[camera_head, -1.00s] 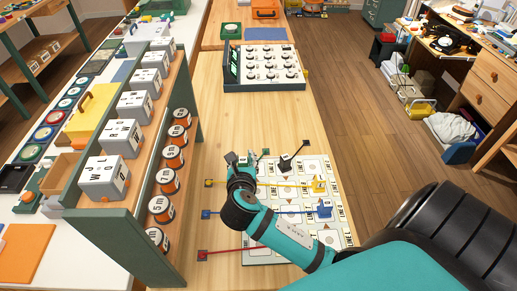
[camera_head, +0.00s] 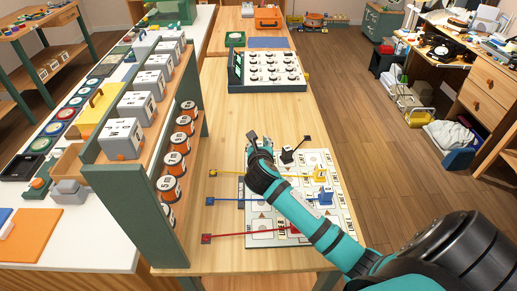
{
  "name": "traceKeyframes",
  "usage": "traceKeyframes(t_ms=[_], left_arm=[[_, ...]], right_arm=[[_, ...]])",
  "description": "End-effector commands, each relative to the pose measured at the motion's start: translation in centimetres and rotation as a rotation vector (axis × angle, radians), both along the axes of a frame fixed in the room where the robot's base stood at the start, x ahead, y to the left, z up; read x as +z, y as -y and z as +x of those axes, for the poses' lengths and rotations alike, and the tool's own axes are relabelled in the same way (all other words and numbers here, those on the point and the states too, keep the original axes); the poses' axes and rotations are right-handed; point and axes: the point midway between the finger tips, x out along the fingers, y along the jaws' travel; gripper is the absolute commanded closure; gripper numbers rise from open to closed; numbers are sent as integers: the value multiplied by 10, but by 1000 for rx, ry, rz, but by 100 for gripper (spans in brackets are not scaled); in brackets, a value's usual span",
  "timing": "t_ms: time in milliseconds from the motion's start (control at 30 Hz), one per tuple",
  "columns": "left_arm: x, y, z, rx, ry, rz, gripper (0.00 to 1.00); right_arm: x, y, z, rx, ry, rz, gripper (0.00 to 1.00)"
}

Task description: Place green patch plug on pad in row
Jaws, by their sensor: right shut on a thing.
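My right gripper (camera_head: 259,145) reaches in over the upper left corner of the white printed board (camera_head: 262,231). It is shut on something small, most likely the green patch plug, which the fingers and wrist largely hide. On the board stand a yellow plug (camera_head: 319,173), a blue plug (camera_head: 326,198) and a black plug (camera_head: 287,155). A red plug (camera_head: 295,231) is partly covered by my right arm. Colored cords run from the yellow, blue and red plugs to small blocks at the left. My left gripper is out of view.
A rack with orange-and-white spools (camera_head: 175,163) and grey boxes (camera_head: 122,138) stands left of the board. A panel of dials (camera_head: 267,70) sits farther back. The wooden tabletop (camera_head: 255,108) between panel and board is clear.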

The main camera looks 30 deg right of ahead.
Motion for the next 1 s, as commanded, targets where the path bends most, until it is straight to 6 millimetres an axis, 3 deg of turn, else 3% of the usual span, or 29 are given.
traceKeyframes(t_ms=[200,267,433,833,867,1000], left_arm=[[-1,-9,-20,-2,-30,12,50],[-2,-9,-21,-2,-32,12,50],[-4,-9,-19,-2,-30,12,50],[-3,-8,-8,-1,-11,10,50],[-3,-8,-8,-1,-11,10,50],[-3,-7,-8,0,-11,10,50]], right_arm=[[-1,10,18,-1,2,1,100],[-12,10,19,-1,-4,3,100],[-34,10,18,0,-1,1,100],[-40,10,18,0,0,0,100],[-40,10,18,0,0,0,72],[-40,10,18,0,0,0,54]])
